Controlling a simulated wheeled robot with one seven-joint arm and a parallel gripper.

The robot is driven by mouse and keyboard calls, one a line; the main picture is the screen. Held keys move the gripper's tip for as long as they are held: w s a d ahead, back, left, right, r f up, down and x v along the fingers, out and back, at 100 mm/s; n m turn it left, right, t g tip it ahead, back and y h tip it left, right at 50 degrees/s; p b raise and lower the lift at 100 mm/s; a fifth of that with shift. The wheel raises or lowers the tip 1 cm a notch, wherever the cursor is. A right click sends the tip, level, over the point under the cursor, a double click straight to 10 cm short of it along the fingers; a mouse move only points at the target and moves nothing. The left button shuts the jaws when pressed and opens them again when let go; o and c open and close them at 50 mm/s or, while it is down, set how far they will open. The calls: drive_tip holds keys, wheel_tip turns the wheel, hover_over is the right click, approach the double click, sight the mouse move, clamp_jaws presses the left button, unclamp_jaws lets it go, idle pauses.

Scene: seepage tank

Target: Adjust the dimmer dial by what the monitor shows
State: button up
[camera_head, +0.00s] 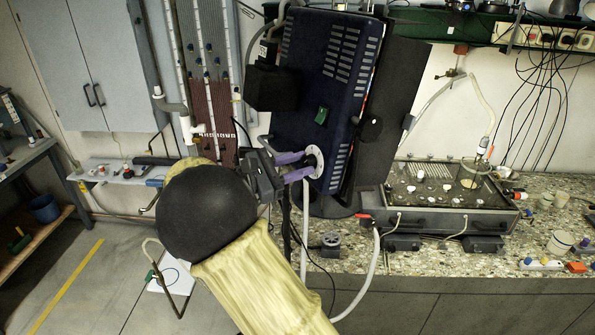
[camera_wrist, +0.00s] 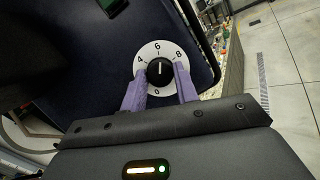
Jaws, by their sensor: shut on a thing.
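The dimmer dial is a black knob (camera_wrist: 158,68) on a round white scale plate (camera_wrist: 148,50) marked 0, 4, 6 and 8 in the wrist view. The knob's white line points close to the 6. My gripper (camera_wrist: 161,74) has its two purple fingers on either side of the knob, shut on it. In the head view my gripper (camera_head: 294,167) reaches from the left to the white scale plate (camera_head: 317,158), low on the side of a dark blue vented housing (camera_head: 318,75). No monitor display can be read in either view.
A green rocker switch (camera_head: 321,116) sits above the dial. A black box (camera_head: 271,87) sticks out at the housing's left. A shallow seepage tank (camera_head: 450,215) stands on the speckled bench at right, with hoses and cables around it. Floor at lower left is mostly open.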

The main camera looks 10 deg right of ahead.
drive_tip(key=shift+m+g+b, duration=0.3)
drive_tip(key=shift+m+g, duration=0.2)
drive_tip(key=shift+m, duration=0.6)
drive_tip(key=o, duration=1)
drive_tip(key=shift+a, duration=0.1)
drive_tip(key=a+b, duration=0.1)
drive_tip(key=a, duration=0.4)
drive_tip(key=s+a+b, duration=0.1)
drive_tip(key=a, duration=0.5)
drive_tip(key=s+a+b, duration=0.1)
drive_tip(key=a+b, duration=0.1)
drive_tip(key=a, duration=0.4)
drive_tip(key=shift+s+a+f, duration=0.1)
drive_tip(key=shift+s+f, duration=0.1)
drive_tip(key=shift+f, duration=0.2)
